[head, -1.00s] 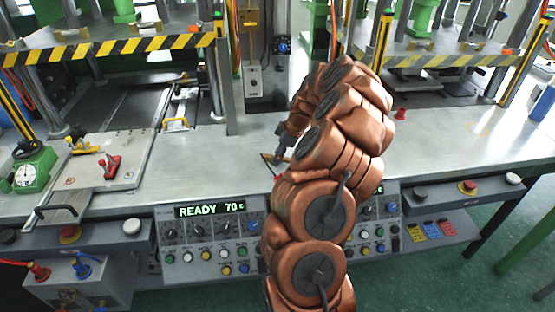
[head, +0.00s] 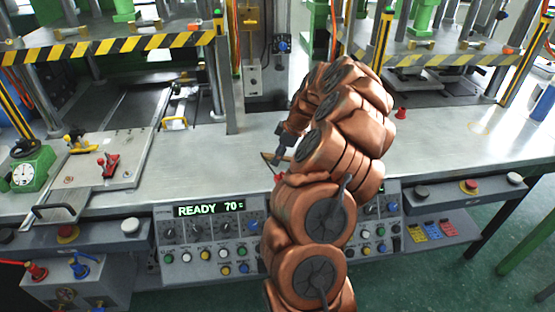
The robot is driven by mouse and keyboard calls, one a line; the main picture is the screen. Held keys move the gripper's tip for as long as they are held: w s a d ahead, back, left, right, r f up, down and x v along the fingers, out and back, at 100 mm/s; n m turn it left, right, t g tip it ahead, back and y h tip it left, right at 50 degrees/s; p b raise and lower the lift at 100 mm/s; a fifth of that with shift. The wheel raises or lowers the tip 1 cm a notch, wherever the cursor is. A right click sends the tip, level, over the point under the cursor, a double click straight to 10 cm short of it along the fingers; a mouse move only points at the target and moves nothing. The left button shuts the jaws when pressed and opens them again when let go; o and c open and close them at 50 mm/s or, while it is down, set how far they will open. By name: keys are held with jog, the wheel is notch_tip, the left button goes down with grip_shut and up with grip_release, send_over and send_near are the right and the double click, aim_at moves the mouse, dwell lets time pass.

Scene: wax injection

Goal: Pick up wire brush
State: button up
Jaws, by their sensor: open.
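A thin tan and dark piece that looks like the wire brush (head: 266,157) lies on the grey metal bench top (head: 222,165), just left of my arm. Most of it is hidden behind my gripper and arm, so its bristles cannot be made out. My gripper (head: 278,158) points down right at this piece, with its dark fingers small in the view. It is open. Whether the fingers touch the brush cannot be told.
A control panel reading READY 70 (head: 210,209) is below the bench edge. A plate with red and yellow clamps (head: 122,175) and a green gauge (head: 32,170) stand left. A small red item (head: 401,113) sits right. The right bench top is mostly clear.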

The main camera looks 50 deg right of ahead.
dwell(0.4)
grip_shut()
